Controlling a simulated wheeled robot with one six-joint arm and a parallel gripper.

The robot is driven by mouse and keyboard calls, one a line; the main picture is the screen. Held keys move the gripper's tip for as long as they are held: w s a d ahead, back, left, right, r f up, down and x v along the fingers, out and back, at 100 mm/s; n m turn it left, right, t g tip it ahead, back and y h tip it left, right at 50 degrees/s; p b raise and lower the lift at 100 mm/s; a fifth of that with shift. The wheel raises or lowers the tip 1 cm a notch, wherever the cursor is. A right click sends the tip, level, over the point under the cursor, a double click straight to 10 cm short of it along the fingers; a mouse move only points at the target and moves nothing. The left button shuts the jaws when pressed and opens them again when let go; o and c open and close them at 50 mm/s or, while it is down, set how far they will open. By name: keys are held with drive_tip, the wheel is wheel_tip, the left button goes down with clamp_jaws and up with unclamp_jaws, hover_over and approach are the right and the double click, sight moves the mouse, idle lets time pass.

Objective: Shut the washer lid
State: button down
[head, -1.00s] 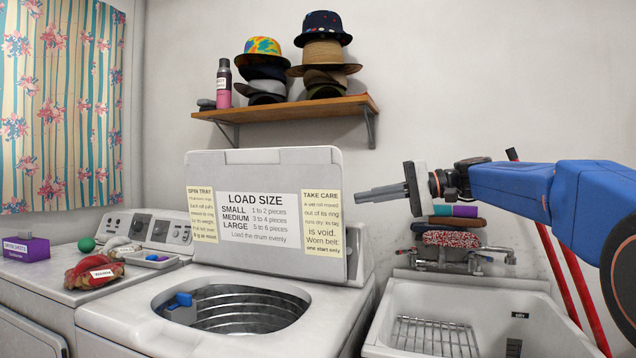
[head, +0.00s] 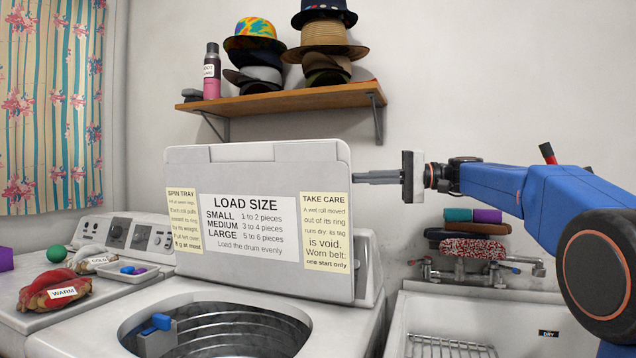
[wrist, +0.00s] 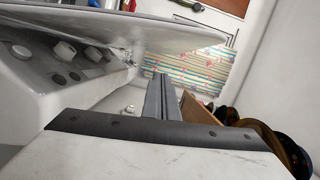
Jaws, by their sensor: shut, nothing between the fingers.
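The washer lid (head: 232,163) stands open and upright at the back of the washer (head: 350,310), its inner face with printed labels toward me. The drum opening (head: 225,330) shows below it. My gripper (head: 358,177) is shut and empty, pointing left at the lid's upper right edge. In the wrist view the shut fingers (wrist: 160,98) lie on the wall side of the lid (wrist: 140,30), with a gap visible between them. I cannot tell whether the tips touch the lid; the head view shows them ending at its edge.
A wooden shelf (head: 285,98) with stacked hats and a spray can hangs above the lid. The sink (head: 480,320) is at right, with faucets and folded cloths behind. Small items, including a red labelled one (head: 55,290), lie at left.

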sight(320, 181)
drive_tip(key=a, duration=0.7)
drive_tip(key=s+a, duration=0.1)
drive_tip(key=a, duration=0.3)
drive_tip(key=shift+f, duration=0.3)
drive_tip(key=shift+s+a+f, duration=0.15)
drive_tip(key=shift+s+a, duration=0.1)
drive_tip(key=shift+s, duration=0.3)
drive_tip(key=shift+s, duration=0.1)
